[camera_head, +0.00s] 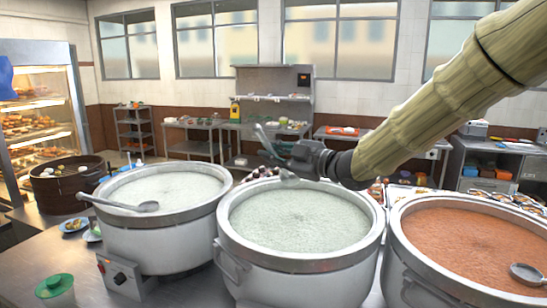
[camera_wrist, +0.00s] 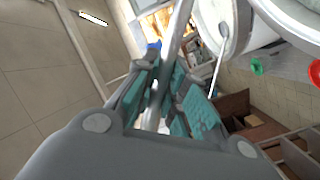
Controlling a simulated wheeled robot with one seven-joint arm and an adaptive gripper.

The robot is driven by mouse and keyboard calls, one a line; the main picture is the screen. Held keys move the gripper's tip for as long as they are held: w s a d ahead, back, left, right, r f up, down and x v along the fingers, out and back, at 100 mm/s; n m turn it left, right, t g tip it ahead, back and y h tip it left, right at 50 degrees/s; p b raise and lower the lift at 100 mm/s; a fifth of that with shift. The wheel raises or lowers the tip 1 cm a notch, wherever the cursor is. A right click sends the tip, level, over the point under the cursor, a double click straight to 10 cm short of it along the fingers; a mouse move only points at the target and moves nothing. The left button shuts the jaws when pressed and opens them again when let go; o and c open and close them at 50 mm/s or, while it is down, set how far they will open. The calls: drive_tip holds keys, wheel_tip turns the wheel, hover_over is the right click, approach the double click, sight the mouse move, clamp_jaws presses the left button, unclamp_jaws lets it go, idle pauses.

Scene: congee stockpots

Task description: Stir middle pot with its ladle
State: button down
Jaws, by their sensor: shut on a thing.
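The middle pot (camera_head: 228,246) is a large grey metal stockpot filled with pale greenish-white congee (camera_head: 300,222). My gripper (camera_head: 268,142) is beyond and above its far rim. In the wrist view, my gripper's teal-padded fingers (camera_wrist: 168,90) are shut on the metal handle of the ladle (camera_wrist: 178,40). A small grey part that looks like the ladle's bowl (camera_head: 289,177) shows by the pot's far rim in the head view. I cannot tell whether it touches the rim or the congee. Most of the handle is hidden in the head view.
The left pot (camera_head: 150,243) holds white congee, with a ladle (camera_head: 147,206) across its rim. The right pot (camera_head: 424,270) holds orange congee, with a ladle (camera_head: 527,274) in it.

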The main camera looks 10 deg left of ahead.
drive_tip(key=shift+n+b, duration=0.5)
drive_tip(key=shift+b, duration=0.65)
drive_tip(key=shift+a+f, duration=0.1)
